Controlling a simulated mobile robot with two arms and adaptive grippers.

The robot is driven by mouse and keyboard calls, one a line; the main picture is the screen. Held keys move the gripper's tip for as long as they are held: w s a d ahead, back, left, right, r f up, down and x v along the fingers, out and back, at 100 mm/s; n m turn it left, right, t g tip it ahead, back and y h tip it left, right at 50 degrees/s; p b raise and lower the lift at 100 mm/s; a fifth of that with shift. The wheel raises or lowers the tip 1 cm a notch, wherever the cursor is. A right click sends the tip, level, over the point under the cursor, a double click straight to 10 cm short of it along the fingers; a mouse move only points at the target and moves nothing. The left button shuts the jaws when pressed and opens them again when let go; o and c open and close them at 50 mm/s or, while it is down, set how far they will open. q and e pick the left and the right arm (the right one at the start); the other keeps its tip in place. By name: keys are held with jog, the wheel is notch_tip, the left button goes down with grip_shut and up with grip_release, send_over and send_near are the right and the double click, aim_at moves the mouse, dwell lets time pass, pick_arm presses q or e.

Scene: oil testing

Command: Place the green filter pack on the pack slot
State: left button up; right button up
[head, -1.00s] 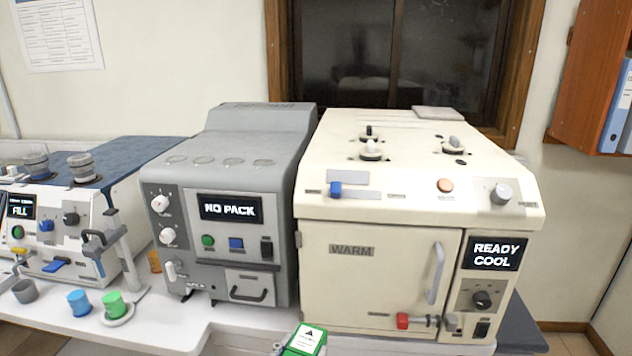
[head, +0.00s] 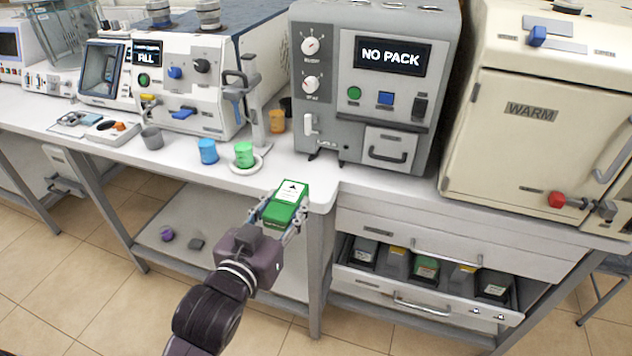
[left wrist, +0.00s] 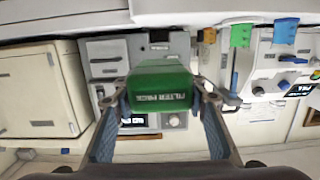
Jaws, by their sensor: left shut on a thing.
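The green filter pack (head: 288,203) has a white label and is held between the fingers of my left gripper (head: 281,214), in front of the bench edge in the head view. The left wrist view shows the pack (left wrist: 160,88) between the two fingers, with the grey machine behind it. The grey machine (head: 376,90) has a screen reading "NO PACK" and a closed small drawer-like front with a handle (head: 388,150). I cannot tell which part is the pack slot. My right gripper is not in view.
An open drawer (head: 420,312) below the bench holds several packs, one green (head: 425,268). A cream oven (head: 540,130) stands at right.

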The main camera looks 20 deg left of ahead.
pick_arm(q)
jog(key=p, duration=0.3)
send_over(316, 183)
jog(key=shift+s+a+r, duration=0.1)
jog(key=shift+s+r, duration=0.05)
jog(key=shift+s, duration=0.05)
notch_tip(316, 183, down, 3)
jog(key=shift+r, duration=0.1)
jog(key=shift+f, duration=0.55)
notch_tip(316, 183, down, 3)
jog(key=shift+r, duration=0.1)
jog(key=shift+w+f, duration=0.2)
jog(key=shift+f, duration=0.05)
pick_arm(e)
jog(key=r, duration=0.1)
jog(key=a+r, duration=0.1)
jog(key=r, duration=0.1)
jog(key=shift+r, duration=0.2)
